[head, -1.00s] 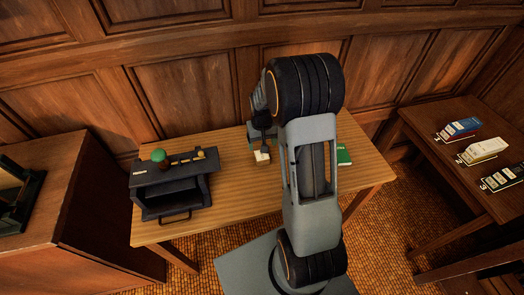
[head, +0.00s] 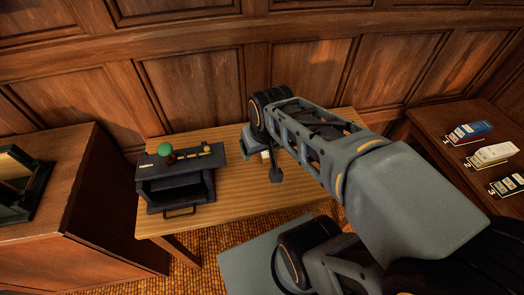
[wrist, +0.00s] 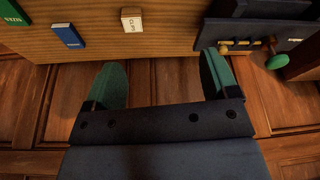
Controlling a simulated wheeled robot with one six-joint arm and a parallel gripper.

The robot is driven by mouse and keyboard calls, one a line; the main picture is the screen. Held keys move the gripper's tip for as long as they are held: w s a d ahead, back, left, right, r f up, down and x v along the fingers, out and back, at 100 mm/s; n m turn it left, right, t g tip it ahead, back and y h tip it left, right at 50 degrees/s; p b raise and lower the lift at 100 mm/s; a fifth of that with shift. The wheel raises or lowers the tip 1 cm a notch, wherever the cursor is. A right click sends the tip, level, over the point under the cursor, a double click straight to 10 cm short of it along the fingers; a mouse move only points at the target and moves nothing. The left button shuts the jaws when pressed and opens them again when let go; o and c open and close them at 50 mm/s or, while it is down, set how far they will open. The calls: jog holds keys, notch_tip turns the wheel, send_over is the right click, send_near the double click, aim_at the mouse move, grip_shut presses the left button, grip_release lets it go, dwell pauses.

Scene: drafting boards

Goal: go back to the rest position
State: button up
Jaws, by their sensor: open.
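My gripper (wrist: 161,82) is open in the wrist view. Its two green fingertips are wide apart with nothing between them. Beyond them the wrist view shows the edge of the wooden table (wrist: 160,46) and the panelled wall. In the head view my arm is folded across the right of the picture and hides much of the table (head: 240,200). The fingertips cannot be made out clearly there.
A dark open-fronted box (head: 145,200) with a green ball (head: 165,150) on top stands at the table's left. A white block (wrist: 131,19), blue block (wrist: 68,35) and green block (wrist: 10,12) lie on the table. A side table (head: 430,130) at right holds several labelled boxes.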

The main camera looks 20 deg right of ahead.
jog(key=shift+s+a+r, duration=0.1)
jog(key=shift+s+a, duration=0.05)
jog(key=shift+s, duration=0.35)
jog(key=shift+s+a, duration=0.15)
jog(key=shift+s, duration=0.3)
jog(key=shift+o, duration=0.5)
